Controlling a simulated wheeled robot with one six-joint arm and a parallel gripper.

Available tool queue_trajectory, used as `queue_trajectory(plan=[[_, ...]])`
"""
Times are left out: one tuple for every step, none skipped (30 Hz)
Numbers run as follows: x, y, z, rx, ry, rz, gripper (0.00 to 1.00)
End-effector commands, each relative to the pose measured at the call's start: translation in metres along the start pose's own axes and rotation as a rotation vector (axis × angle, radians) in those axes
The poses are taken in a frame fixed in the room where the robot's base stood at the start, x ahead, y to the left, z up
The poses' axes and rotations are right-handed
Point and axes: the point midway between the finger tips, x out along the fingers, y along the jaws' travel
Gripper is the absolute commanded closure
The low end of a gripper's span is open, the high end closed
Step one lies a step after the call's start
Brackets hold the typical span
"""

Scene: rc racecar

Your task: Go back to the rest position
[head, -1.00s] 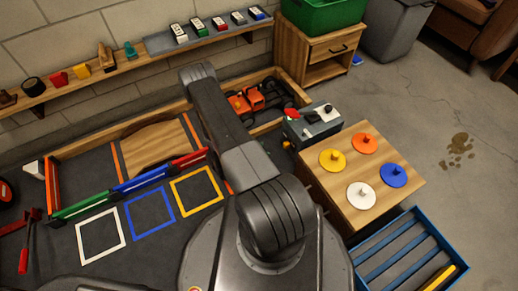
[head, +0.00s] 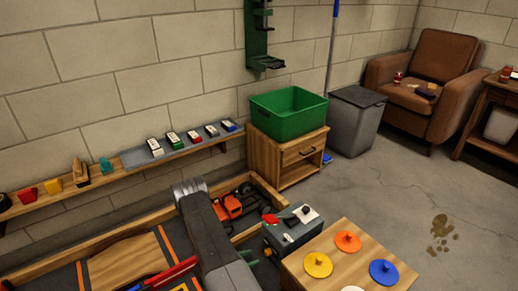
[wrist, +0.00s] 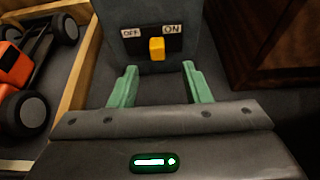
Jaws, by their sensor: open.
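My gripper (wrist: 160,66) is open and empty in the wrist view, its two green fingers apart. Just beyond the fingertips is a grey switch box (wrist: 185,12) with OFF and ON labels. Its yellow switch (wrist: 156,49) stands between the labels and is not between the fingers. In the head view my arm (head: 215,238) reaches out low over the track area, near the grey box (head: 292,234).
An orange racecar (head: 229,207) sits in the wooden-edged track, left of the box. A wooden table (head: 345,268) with coloured discs stands at the lower right. A wooden cabinet (head: 288,160) carries a green bin (head: 289,116). Open floor lies to the right.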

Motion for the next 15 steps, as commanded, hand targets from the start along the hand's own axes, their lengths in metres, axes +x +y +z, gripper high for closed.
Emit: queue_trajectory(plan=[[0.01, -0.001, -0.002, 0.002, 0.0, -0.004, 0.56], [0.015, -0.001, -0.002, 0.003, 0.0, -0.004, 0.56], [0.021, -0.001, -0.002, 0.003, 0.0, -0.003, 0.56], [0.026, -0.001, -0.002, 0.003, 0.0, -0.004, 0.56], [0.031, -0.001, -0.002, 0.003, 0.0, -0.003, 0.56], [0.037, -0.001, -0.002, 0.003, 0.0, -0.003, 0.56], [0.042, -0.001, -0.002, 0.003, 0.0, -0.003, 0.56], [0.047, 0.0, -0.002, 0.003, 0.0, -0.002, 0.56], [0.053, 0.0, -0.002, 0.003, 0.0, -0.003, 0.56], [0.057, 0.0, -0.002, 0.003, 0.0, -0.002, 0.56], [0.062, 0.0, -0.002, 0.003, 0.0, -0.002, 0.56], [0.067, 0.0, -0.002, 0.003, 0.0, -0.002, 0.56], [0.071, 0.0, -0.002, 0.003, 0.0, -0.001, 0.56], [0.074, 0.0, -0.002, 0.003, 0.0, -0.001, 0.56], [0.078, 0.0, -0.002, 0.003, 0.0, -0.001, 0.56]])
